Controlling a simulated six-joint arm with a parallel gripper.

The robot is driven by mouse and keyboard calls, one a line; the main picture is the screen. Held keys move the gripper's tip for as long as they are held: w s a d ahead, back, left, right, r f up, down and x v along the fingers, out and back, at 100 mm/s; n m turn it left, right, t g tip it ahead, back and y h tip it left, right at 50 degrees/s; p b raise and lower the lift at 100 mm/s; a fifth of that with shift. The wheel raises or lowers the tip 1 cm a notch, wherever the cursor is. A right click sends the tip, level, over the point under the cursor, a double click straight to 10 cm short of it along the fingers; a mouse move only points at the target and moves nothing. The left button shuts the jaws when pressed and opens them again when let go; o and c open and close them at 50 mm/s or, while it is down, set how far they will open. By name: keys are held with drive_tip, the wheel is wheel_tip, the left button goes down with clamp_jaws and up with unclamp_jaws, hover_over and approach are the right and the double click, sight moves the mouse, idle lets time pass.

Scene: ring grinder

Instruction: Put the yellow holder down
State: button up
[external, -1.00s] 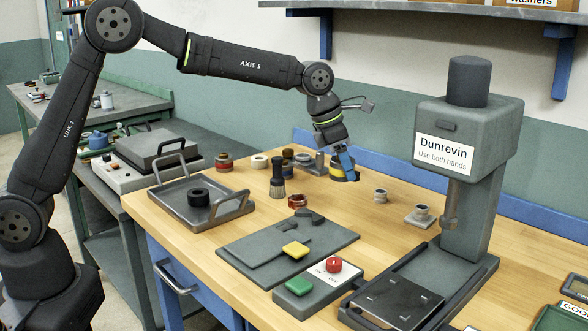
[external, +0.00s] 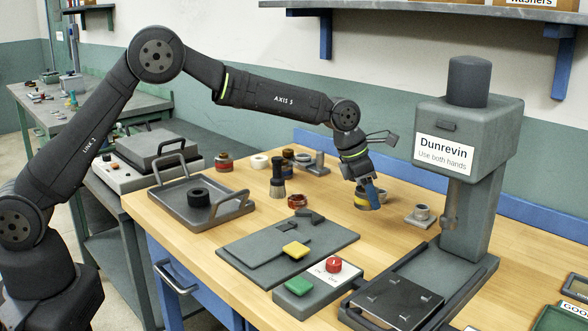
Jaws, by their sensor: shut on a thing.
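The yellow holder (external: 361,204) is a short round piece with a yellow band and dark parts. My gripper (external: 371,194) is shut on it, with a blue finger in front that hides part of the holder. The holder is upright or nearly so, over the right half of the wooden bench (external: 325,225). I cannot tell whether its base touches the bench or hangs just above it.
The grey press labelled Dunrevin (external: 466,225) stands to the right. A small grey fitting (external: 420,216) on a plate lies between. Left are a red ring (external: 297,201), a brush (external: 278,180) and a tray (external: 238,207). Bare wood lies in front of the holder.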

sight(368, 206)
drive_tip(key=shift+w+d+f, duration=0.15)
drive_tip(key=shift+w+f, duration=0.1)
drive_tip(key=shift+w, duration=0.3)
drive_tip(key=shift+f, duration=2)
drive_tip(key=shift+f, duration=0.2)
drive_tip(key=o, duration=1.5)
drive_tip(key=shift+r, duration=0.35)
drive_tip(key=v, duration=1.1)
drive_tip(key=shift+s+a+r, duration=0.1)
drive_tip(key=shift+a+r, duration=0.1)
drive_tip(key=shift+r, duration=0.1)
